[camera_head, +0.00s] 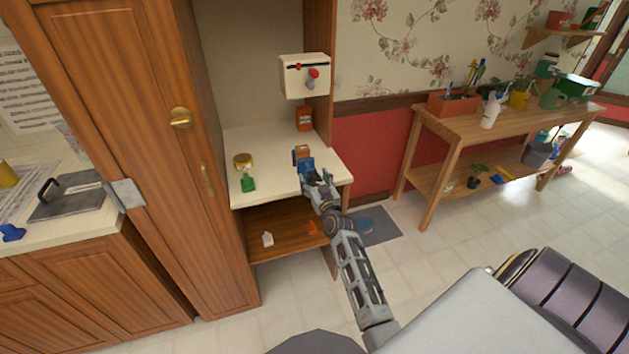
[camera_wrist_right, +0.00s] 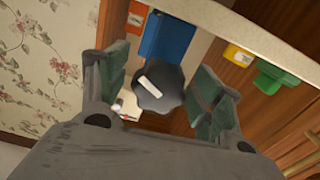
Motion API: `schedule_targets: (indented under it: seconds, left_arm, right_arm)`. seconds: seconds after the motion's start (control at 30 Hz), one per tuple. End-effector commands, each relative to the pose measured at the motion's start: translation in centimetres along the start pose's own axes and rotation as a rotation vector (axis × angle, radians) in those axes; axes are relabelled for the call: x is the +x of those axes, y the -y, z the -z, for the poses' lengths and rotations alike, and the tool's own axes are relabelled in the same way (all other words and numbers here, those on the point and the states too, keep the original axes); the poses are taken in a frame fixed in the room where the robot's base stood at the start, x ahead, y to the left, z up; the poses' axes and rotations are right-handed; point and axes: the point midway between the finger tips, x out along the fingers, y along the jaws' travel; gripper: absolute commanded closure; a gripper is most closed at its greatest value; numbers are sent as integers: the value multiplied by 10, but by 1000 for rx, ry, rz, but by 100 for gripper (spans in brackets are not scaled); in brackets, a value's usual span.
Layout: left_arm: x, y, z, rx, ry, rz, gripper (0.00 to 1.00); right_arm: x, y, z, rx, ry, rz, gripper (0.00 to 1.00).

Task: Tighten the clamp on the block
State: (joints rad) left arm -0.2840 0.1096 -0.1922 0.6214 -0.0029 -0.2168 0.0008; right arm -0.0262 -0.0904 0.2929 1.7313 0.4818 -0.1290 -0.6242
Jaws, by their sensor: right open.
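A blue clamp (camera_head: 305,166) stands near the front right of the cream counter, with an orange block (camera_head: 302,152) at its far side. In the right wrist view the blue clamp body (camera_wrist_right: 168,36) has a dark lobed knob (camera_wrist_right: 160,90) with a white bar mark, set at a slant. My right gripper (camera_head: 312,178) is at the clamp's near side. In the wrist view its open fingers (camera_wrist_right: 158,95) lie on either side of the knob, with gaps showing. My left gripper is not in view.
A white wall box (camera_head: 300,88) with a red knob hangs above. A lower shelf (camera_head: 285,240) holds small items. A wooden bench (camera_head: 465,125) stands right.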

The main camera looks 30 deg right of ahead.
Motion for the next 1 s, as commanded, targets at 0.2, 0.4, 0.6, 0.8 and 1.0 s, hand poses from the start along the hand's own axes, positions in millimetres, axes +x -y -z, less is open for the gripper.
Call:
schedule_targets:
  seconds: [0.2,0.4,0.6,0.8,1.0]
  left_arm:
    - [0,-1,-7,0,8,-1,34]
    - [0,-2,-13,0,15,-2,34]
    - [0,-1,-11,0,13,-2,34]
    - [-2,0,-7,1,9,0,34]
    - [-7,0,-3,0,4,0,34]
  right_arm:
    - [0,0,0,0,0,0,41]
    - [0,0,0,-1,0,0,67]
    - [0,0,0,1,0,0,80]
    - [0,0,0,21,0,0,80]
    - [0,0,1,87,-1,0,80]
